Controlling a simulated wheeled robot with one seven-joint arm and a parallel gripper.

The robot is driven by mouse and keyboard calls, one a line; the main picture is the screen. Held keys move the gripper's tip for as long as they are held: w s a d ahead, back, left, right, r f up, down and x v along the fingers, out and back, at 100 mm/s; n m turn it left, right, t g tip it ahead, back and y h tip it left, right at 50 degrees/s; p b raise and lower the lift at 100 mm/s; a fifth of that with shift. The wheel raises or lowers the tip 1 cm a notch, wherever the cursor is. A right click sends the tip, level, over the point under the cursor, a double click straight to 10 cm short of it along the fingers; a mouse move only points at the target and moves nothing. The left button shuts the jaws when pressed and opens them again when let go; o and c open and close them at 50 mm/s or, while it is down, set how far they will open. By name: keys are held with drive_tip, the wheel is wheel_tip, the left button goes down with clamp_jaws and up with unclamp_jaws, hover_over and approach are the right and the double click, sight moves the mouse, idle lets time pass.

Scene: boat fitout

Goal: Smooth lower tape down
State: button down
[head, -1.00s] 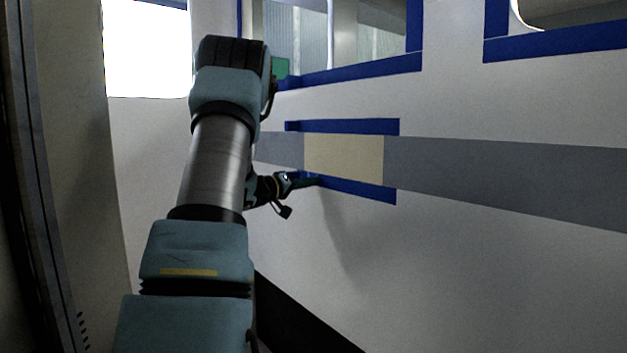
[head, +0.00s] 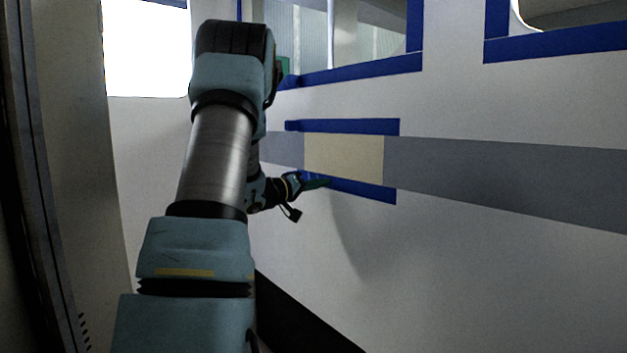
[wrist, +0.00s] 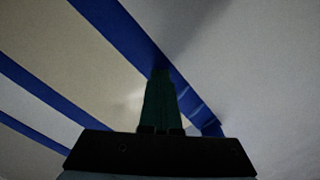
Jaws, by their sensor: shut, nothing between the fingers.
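The lower blue tape (head: 365,191) runs along the bottom edge of a cream patch (head: 344,159) on the white wall. In the wrist view the lower tape (wrist: 118,32) crosses diagonally, and its near end (wrist: 205,118) shows creases or a raised fold. My gripper (head: 328,182) is shut and empty, its fingertips at the left part of the lower tape. In the wrist view the shut green fingers (wrist: 161,75) overlap the tape's edge; I cannot tell whether they press on it. The tape's left end is partly hidden by the gripper in the head view.
An upper blue tape (head: 350,126) borders the patch's top. A grey stripe (head: 500,182) continues right of the patch. Blue-taped windows (head: 375,68) are above. The wall below the lower tape is bare and clear.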

sight(354, 188)
drive_tip(key=shift+s+a, duration=0.1)
drive_tip(key=shift+a, duration=0.05)
drive_tip(key=shift+s, duration=0.1)
idle(0.3)
drive_tip(key=shift+s+d+p, duration=0.35)
drive_tip(key=shift+s+d, duration=0.9)
drive_tip(key=shift+d, duration=0.05)
drive_tip(key=shift+d, duration=0.1)
drive_tip(key=shift+s+d, duration=0.85)
drive_tip(key=shift+s, duration=0.15)
drive_tip(key=shift+s+a, duration=0.1)
drive_tip(key=shift+a, duration=0.05)
drive_tip(key=shift+s+d, duration=1.3)
